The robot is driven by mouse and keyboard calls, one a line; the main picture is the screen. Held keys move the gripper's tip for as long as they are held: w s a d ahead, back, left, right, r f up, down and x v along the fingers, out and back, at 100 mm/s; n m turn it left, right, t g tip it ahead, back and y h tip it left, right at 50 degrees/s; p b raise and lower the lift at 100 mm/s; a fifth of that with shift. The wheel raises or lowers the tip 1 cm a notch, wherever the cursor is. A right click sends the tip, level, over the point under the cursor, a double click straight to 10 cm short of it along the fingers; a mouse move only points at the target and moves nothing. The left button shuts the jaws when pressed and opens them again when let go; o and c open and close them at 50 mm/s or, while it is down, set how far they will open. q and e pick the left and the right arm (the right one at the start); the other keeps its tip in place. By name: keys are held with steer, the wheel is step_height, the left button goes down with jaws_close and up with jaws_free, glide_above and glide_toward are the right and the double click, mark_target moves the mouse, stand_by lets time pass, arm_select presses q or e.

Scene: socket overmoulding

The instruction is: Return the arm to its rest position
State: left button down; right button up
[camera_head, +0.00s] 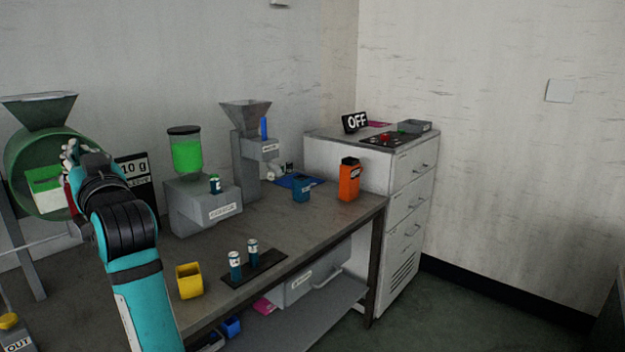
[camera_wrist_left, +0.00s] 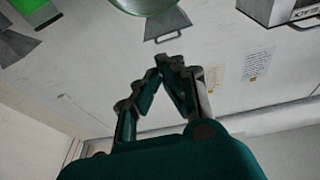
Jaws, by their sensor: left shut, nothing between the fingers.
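My left arm comes in from the lower left in the head view, raised over the left part of the workbench. Its gripper (camera_head: 72,152) is at the far end, in front of the green drum machine, and is partly hidden by my own wrist. In the left wrist view the gripper (camera_wrist_left: 170,62) has its fingertips together with nothing between them. The wrist view shows mostly pale wall behind the fingers. My right gripper is not in view.
The green drum machine (camera_head: 22,150) stands close to my left gripper. The workbench (camera_head: 250,228) holds a green-filled dispenser (camera_head: 187,155), a yellow cup (camera_head: 189,281), an orange container (camera_head: 349,182) and a dark tray (camera_head: 268,272) with two small cylinders. A white cabinet (camera_head: 408,205) stands right. Floor is clear at right.

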arm_select(q)
steer(key=s+d+f+m+g+h, duration=0.1)
steer(key=s+d+f+m+h, duration=0.15)
steer(key=f, duration=0.95)
steer(key=s+d+f+m+g+h, duration=0.1)
steer(key=s+d+f+m+h, duration=0.2)
steer(key=f, duration=0.9)
steer(key=s+d+f+m+g+h, duration=0.15)
steer(key=s+f+h, duration=0.3)
steer(key=f, duration=0.75)
steer(key=s+d+f+m+g+h, duration=0.2)
steer(key=s+d+f+g+h, duration=0.15)
steer(key=s+d+f, duration=0.6)
steer(key=s+d+f+m+g+h, duration=0.2)
steer(key=s+f+g, duration=0.35)
steer(key=s, duration=0.95)
step_height(320, 180, down, 25)
steer(key=p, duration=0.3)
steer(key=s+a+f+p, duration=0.2)
steer(key=s+a+f, duration=0.1)
steer(key=s+f, duration=1)
steer(key=s+g, duration=0.1)
steer(key=s, duration=0.3)
steer(key=shift+s+a+f, duration=0.15)
steer(key=shift+s+f, duration=0.05)
steer(key=shift+f, duration=0.15)
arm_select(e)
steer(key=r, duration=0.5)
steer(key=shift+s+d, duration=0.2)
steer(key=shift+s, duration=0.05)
